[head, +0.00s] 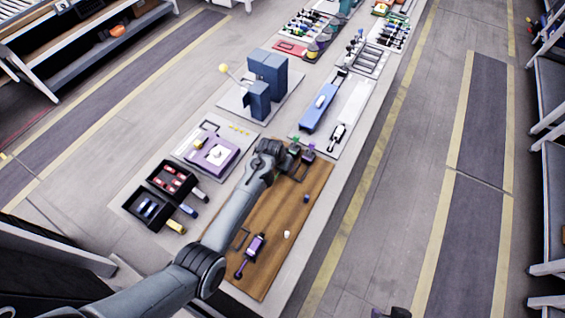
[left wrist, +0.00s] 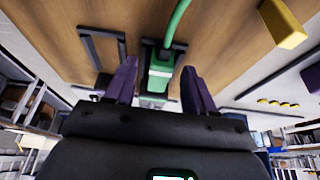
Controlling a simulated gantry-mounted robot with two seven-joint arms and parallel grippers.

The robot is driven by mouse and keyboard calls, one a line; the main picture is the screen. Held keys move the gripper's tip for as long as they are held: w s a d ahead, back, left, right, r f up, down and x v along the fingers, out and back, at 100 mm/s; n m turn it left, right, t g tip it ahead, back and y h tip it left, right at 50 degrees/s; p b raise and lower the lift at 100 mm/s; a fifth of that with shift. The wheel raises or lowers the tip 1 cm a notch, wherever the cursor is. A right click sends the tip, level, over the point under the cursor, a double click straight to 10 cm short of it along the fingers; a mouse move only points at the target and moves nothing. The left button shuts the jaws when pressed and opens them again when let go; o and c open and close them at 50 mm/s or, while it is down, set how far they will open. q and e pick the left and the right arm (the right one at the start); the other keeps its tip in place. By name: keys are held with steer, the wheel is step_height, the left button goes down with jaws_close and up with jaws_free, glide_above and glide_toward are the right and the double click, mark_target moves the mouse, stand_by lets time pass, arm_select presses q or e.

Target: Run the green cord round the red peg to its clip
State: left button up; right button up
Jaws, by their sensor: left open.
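A green block (left wrist: 160,72) with the green cord (left wrist: 178,22) rising from it sits in a dark bracket on the wooden board, in the left wrist view. My left gripper (left wrist: 158,80) is open, its two purple fingers on either side of the block in the picture; I cannot tell whether they touch it. In the head view my left gripper (head: 288,157) is at the board's far end, beside a small green piece (head: 294,149). The cord's run is too small to follow there. I cannot make out the red peg or identify its clip.
The wooden board (head: 270,250) carries a white peg (head: 287,234), a blue peg (head: 306,199) and a purple-handled tool (head: 252,247). A purple piece (head: 309,153) stands at its far end. Black bins (head: 150,207) lie left of my arm.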

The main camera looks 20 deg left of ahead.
arm_select(q)
steer(key=shift+r, duration=0.1)
steer(key=p+v, duration=0.2)
steer(key=v, duration=0.8)
steer(key=shift+r, duration=0.3)
steer(key=shift+s, duration=0.1)
